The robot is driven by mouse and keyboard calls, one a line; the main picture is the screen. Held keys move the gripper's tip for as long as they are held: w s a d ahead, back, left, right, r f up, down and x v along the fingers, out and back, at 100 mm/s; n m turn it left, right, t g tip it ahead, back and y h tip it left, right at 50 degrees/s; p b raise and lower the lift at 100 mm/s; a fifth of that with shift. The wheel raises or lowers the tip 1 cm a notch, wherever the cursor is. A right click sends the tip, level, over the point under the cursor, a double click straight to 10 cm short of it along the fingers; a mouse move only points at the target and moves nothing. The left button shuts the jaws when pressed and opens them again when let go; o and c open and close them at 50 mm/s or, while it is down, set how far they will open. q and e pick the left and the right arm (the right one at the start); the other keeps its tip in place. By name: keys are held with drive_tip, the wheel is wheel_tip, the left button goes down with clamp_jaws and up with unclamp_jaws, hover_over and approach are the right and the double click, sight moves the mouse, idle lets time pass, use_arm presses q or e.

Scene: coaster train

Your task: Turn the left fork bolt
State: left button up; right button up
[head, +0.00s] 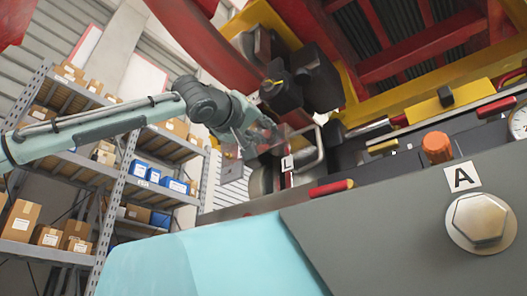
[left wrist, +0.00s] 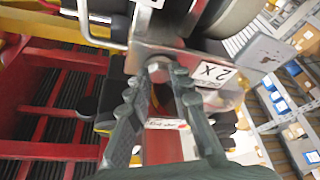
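The left fork bolt (left wrist: 158,68) is a silver hex head on a metal plate (left wrist: 185,60) in the left wrist view. A white label reading 2X (left wrist: 213,73) is beside it. My left gripper (left wrist: 158,78) has its two grey fingers apart, with the tips at either side of the bolt's lower part. I cannot tell whether they touch it. In the head view my left gripper (head: 268,137) is at the plate area above a white L label (head: 287,164), and the bolt is hidden there. My right gripper is not in view.
A metal loop handle (head: 318,150) and a red-tipped lever (head: 331,188) are close to the gripper. A large hex bolt (head: 481,219) under an A label (head: 462,177) is on the grey panel at right. Shelves with boxes (head: 20,220) stand at left.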

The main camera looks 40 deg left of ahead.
use_arm(q)
clamp_jaws()
drive_tip(key=shift+m, duration=0.3)
